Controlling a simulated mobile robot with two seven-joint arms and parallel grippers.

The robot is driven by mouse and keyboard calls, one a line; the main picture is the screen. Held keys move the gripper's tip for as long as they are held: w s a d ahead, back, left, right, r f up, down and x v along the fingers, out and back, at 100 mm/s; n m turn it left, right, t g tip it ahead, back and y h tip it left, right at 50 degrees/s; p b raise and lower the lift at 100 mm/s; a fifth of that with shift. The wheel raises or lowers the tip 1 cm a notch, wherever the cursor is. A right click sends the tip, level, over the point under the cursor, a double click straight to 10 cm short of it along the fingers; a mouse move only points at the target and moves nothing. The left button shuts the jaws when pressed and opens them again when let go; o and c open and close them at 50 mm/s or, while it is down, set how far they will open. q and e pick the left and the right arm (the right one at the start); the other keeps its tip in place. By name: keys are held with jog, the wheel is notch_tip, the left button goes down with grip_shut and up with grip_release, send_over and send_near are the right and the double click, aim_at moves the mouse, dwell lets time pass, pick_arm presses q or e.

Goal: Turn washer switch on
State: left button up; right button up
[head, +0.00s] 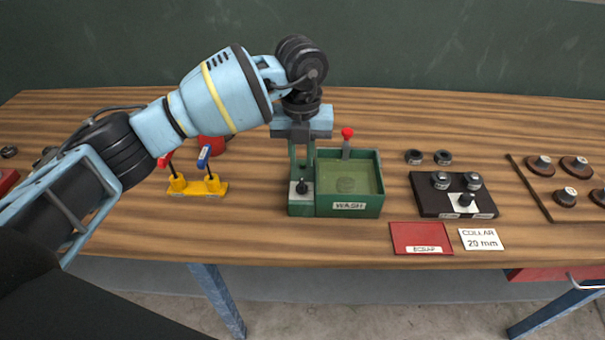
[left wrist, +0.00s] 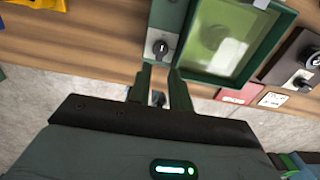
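The washer (head: 365,207) is a green box labelled WASH with a pale green basin, in the middle of the bench. Its switch (head: 301,187) is a black knob on a pale plate on the box's left part; it also shows in the left wrist view (left wrist: 160,47). My left gripper (head: 302,174) points down, close above and behind the switch in the head view. In the left wrist view its two fingers (left wrist: 160,72) are apart with a gap between them, and the knob shows beyond the tips. I cannot tell whether they touch it. My right gripper is not in view.
A red-tipped lever (head: 347,134) stands at the washer's back. A yellow stand (head: 199,188) with red and blue handles is to the left. A dark fixture (head: 427,200), a red plate (head: 420,238) and a COLLAR card (head: 481,239) lie to the right.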

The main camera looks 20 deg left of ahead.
aim_at(302, 182)
pick_arm(q)
notch_tip(302, 182, down, 7)
jog(key=shift+r, duration=0.1)
dwell(0.4)
grip_shut()
